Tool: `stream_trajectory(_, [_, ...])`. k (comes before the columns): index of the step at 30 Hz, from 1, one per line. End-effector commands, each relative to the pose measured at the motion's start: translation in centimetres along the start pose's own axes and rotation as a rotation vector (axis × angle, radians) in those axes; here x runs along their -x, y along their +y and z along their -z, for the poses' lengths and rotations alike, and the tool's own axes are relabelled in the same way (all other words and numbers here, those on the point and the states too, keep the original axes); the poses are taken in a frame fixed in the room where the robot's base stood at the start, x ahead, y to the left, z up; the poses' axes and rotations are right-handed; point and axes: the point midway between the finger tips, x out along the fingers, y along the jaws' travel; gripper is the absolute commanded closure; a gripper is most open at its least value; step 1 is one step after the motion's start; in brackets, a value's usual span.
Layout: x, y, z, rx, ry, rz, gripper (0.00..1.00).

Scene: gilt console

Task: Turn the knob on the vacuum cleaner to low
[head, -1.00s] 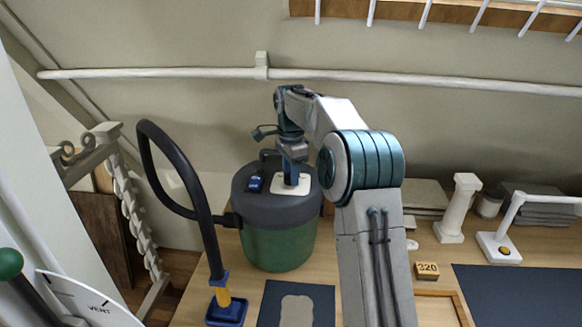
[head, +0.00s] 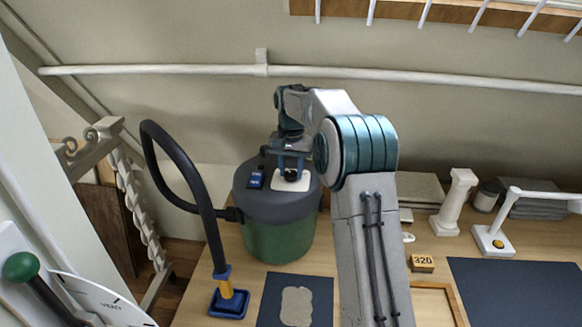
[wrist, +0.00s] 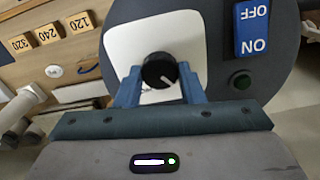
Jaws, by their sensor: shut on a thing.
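The vacuum cleaner (head: 278,240) stands on the wooden table, a green drum with a dark grey lid. On its lid is a white plate (head: 283,183) with a round black knob (head: 291,175). The knob also shows in the wrist view (wrist: 160,70); its white pointer mark is toward the lower right there. My gripper (head: 291,167) reaches down from above, its blue fingers shut on the knob's sides; it shows in the wrist view too (wrist: 161,84). A blue ON/OFF switch (wrist: 252,28) lies beside the plate. No setting labels are readable around the knob.
A black hose (head: 190,180) arcs left of the drum to a blue and yellow nozzle (head: 228,298). A green-knobbed lever (head: 20,267) is at lower left. A small column (head: 455,202), a white lamp (head: 493,240) and a 320 block (head: 423,263) stand to the right.

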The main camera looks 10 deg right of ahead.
Motion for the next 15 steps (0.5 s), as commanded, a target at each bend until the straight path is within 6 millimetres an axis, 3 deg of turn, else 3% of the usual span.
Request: stream_trajectory(15, [0.05,-0.01,0.0,0.15,0.001,0.0,0.88])
